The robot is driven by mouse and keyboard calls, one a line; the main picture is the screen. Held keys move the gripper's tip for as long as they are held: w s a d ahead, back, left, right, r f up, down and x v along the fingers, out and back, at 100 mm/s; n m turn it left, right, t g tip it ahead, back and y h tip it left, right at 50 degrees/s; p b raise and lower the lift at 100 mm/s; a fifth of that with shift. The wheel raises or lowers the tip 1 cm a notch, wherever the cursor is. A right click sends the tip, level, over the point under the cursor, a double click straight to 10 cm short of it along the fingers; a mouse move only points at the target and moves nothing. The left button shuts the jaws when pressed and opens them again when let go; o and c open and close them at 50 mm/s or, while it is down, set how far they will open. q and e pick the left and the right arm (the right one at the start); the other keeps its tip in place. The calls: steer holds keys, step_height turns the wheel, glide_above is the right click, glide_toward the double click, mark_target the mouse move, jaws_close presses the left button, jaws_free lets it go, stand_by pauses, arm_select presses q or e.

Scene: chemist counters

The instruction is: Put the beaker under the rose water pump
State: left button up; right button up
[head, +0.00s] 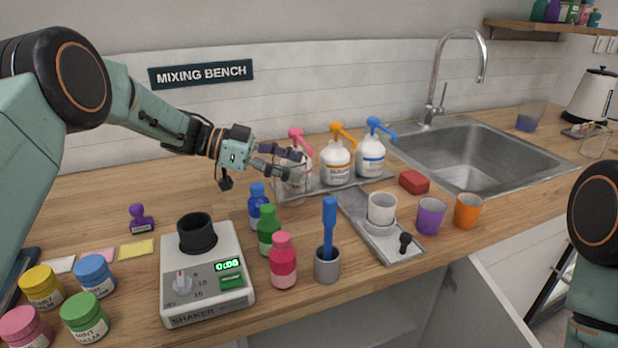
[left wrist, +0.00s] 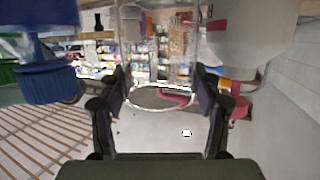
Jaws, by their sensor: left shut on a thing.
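The clear glass beaker (head: 291,188) is between the fingers of my left gripper (head: 296,164), which is shut on it. It is at the left end of the row of pump bottles. In the left wrist view the beaker's round rim (left wrist: 160,108) shows between both fingers. The pink-topped pump (head: 298,139) rises just behind the gripper; its bottle is partly hidden and I cannot read its label. I cannot tell whether the beaker touches the surface beneath. My right gripper is not in view.
An orange-topped pump bottle (head: 335,160) and a blue-topped one (head: 371,155) stand on the grey tray (head: 345,186). Blue (head: 257,203), green (head: 268,232) and pink (head: 283,262) small bottles stand in front. A shaker (head: 205,290) is at left, a sink (head: 475,150) at right.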

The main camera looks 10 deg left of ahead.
mark_target(306, 174)
arm_select(q)
steer(key=shift+w+d+f, duration=0.2)
steer(key=shift+d+f, duration=0.05)
steer(key=shift+d, duration=0.15)
steer(key=x, duration=0.2)
steer(key=f+b+x, duration=0.1)
steer(key=x, duration=0.1)
steer(key=shift+s, duration=0.2)
steer(key=shift+a, duration=0.3)
steer(key=o, duration=0.9)
steer(key=shift+d, duration=0.1)
steer(key=shift+o, duration=0.7)
steer(key=shift+d, duration=0.15)
steer(key=shift+a, duration=0.2)
steer(key=p+v, duration=0.1)
steer(key=v, duration=1.1)
steer(key=shift+p, duration=0.4)
